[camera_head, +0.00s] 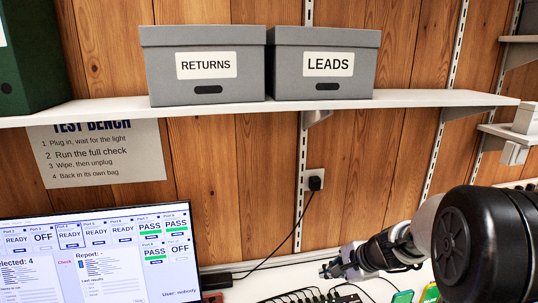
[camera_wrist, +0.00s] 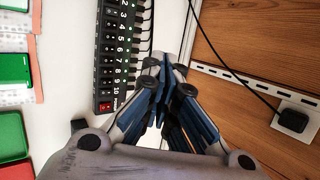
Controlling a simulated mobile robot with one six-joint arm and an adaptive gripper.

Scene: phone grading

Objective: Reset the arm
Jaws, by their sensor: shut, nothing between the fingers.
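My gripper (camera_wrist: 162,70) fills the lower middle of the wrist view, its fingers together and nothing between them. In the head view my gripper (camera_head: 328,270) shows small at the end of my dark arm, which reaches in from the lower right. It is above the back of the white bench, near the cables.
A monitor (camera_head: 100,255) with port readings stands at the left. Grey boxes marked RETURNS (camera_head: 205,90) and LEADS (camera_head: 325,88) sit on a white shelf (camera_head: 420,98). A wall socket (camera_wrist: 292,122) has a black cable plugged in. Green phones (camera_wrist: 12,68) lie at the wrist view's left.

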